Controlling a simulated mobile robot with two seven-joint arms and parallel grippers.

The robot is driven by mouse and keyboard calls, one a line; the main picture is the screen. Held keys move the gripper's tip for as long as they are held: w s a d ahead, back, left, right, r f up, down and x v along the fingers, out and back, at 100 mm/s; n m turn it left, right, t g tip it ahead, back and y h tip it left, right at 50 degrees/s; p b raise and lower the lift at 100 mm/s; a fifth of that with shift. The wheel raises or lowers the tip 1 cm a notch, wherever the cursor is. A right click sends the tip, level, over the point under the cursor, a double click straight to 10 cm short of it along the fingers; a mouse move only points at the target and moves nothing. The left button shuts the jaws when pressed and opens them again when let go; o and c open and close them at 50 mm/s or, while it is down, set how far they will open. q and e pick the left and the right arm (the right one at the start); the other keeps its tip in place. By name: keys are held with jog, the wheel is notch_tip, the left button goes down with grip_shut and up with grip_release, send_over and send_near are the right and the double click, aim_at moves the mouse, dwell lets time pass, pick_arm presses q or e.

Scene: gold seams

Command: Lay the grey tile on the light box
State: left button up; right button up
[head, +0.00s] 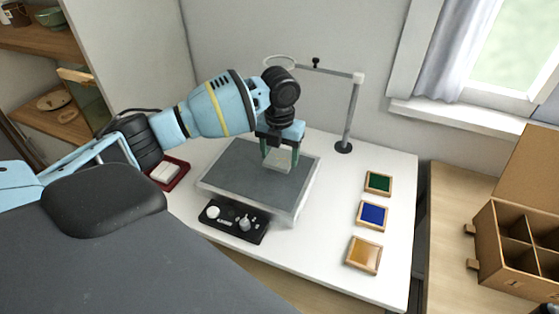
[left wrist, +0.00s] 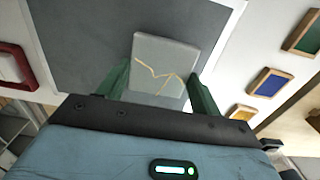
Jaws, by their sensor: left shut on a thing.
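The grey tile (left wrist: 165,65), pale with branching gold seams, is between the green fingers of my left gripper (left wrist: 157,90) in the left wrist view. In the head view my left gripper (head: 280,153) points down over the light box with its fingers shut on the tile (head: 277,162). The light box (head: 235,178) is a flat panel with a dark grey top and a pale rim; its top also shows in the left wrist view (left wrist: 80,45). The tile is over its far right part. I cannot tell whether it touches the surface. My right gripper is not in view.
A dark red tray (head: 181,178) holding white pieces is left of the light box. A black control panel (head: 234,222) is in front. A stand (head: 350,115) rises behind. Green (head: 378,183), blue (head: 372,215) and amber (head: 363,255) framed squares lie right. A divided box (head: 515,250) is far right.

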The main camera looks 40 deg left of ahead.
aim_at(279, 156)
pick_arm(q)
jog(key=shift+w+a, duration=0.15)
jog(key=shift+w+a+f, duration=0.15)
jog(key=shift+f, duration=1.6)
jog(key=shift+f, duration=0.1)
jog(key=o, duration=1.1)
jog(key=shift+c, duration=0.2)
notch_tip(279, 156, up, 12)
jog(key=shift+p, duration=0.3)
